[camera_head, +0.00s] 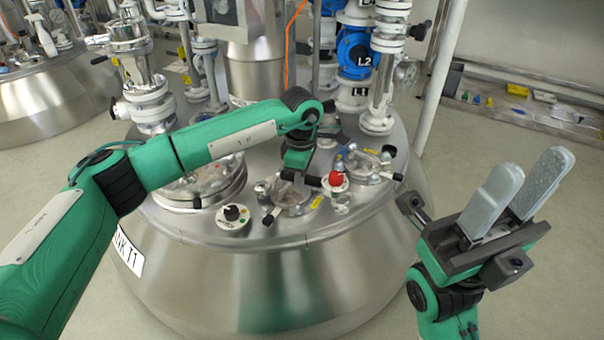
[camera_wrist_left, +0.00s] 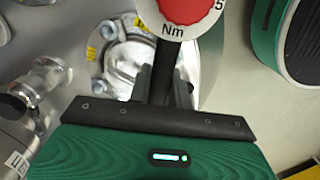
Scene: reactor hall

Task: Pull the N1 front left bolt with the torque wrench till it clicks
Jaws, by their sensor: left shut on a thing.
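My left gripper (camera_head: 298,168) points down over the lid of the steel tank. In the left wrist view it is shut on the dark shaft of the torque wrench (camera_wrist_left: 162,75). The wrench's red and white dial, marked Nm, is cut off by the top edge there; its red part (camera_head: 336,179) also shows in the head view. A round flange with clamps and yellow tags (camera_wrist_left: 122,58) lies beyond the wrench. Its N1 label and the front left bolt cannot be made out, nor whether the wrench sits on a bolt. My right gripper (camera_head: 528,188) is open and empty, right of the tank.
The tank lid carries a black control knob (camera_head: 233,213), a larger round hatch (camera_head: 203,188) and another clamped flange (camera_head: 362,166). Blue valves (camera_head: 357,50) and upright pipes stand behind. A shelf with small parts (camera_head: 520,105) is at the back right. Floor right of the tank is clear.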

